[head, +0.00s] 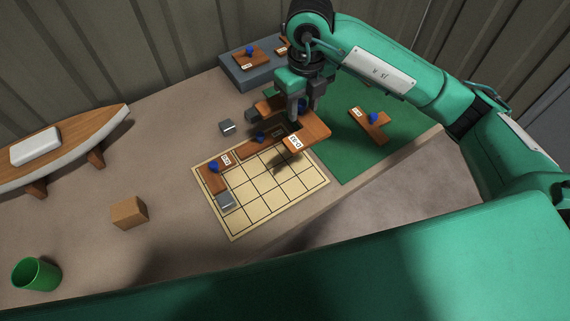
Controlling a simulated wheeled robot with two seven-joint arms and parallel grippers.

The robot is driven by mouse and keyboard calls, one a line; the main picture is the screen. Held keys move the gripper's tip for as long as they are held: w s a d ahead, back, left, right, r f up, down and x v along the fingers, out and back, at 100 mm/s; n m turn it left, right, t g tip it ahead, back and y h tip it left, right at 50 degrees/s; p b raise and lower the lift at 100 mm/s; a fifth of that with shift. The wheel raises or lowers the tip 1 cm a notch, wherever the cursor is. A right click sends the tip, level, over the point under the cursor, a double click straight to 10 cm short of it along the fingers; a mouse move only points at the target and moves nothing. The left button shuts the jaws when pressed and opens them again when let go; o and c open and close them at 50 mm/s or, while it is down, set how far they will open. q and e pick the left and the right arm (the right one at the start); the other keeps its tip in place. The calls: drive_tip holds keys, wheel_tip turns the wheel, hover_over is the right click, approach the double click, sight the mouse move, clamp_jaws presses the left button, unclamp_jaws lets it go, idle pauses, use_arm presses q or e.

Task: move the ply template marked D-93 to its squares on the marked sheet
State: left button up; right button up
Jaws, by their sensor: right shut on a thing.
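My right gripper (303,106) points down over the far right part of the marked sheet (283,205). It is shut on the blue knob of a brown ply template (316,131), which it holds above the sheet's far edge. A third template (247,149) lies along the sheet's far edge. My left gripper is not in view.
A template (380,133) lies on the green mat (350,160) at right. Others, including one (246,61), rest on a grey box (258,75) behind. Another metal block (227,127), a boat model (60,150), wooden cube (129,213) and green cup (36,275) stand left.

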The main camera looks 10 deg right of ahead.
drive_tip(key=p, duration=0.1)
hover_over(299, 163)
wheel_tip(299, 163, down, 15)
drive_tip(key=shift+r, duration=0.1)
wheel_tip(299, 163, down, 4)
drive_tip(key=shift+f+p, duration=0.2)
drive_tip(key=shift+p, duration=0.3)
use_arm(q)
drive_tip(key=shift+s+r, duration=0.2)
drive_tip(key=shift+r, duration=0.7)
use_arm(e)
drive_tip(key=shift+f, duration=0.1)
drive_tip(key=shift+f, duration=0.2)
drive_tip(key=o, duration=1)
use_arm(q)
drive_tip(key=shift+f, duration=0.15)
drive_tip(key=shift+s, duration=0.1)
